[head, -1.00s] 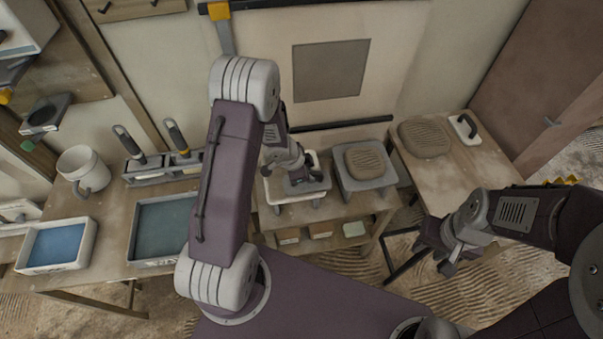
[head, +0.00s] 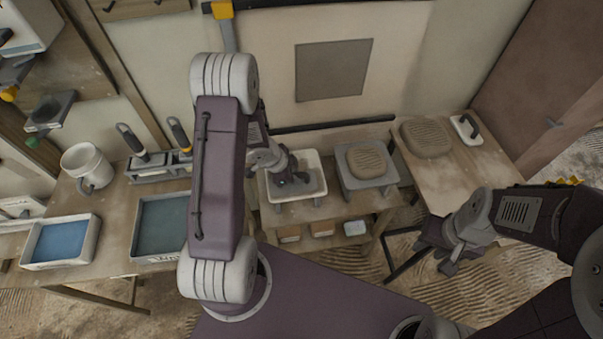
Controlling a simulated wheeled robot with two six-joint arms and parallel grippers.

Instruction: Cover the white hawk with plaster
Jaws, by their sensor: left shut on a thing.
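A square white-rimmed plate (head: 262,205) on short legs stands on the low middle bench and looks like the white hawk. Its inside looks grey; I cannot tell how much of that is plaster and how much is a tool. My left gripper (head: 288,176) is over this plate, shut on a dark grey tool (head: 300,180) that is partly hidden by the gripper. My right gripper (head: 437,256) hangs away at the right, over the floor by the right table; it looks open and empty.
A grey stand (head: 378,185) with a brown ribbed pad is close right of the plate. A blue-filled tray (head: 58,242), a teal-filled tray (head: 160,224), a white bucket (head: 88,164) and a tool rack are left. A white float (head: 467,130) lies on the right table.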

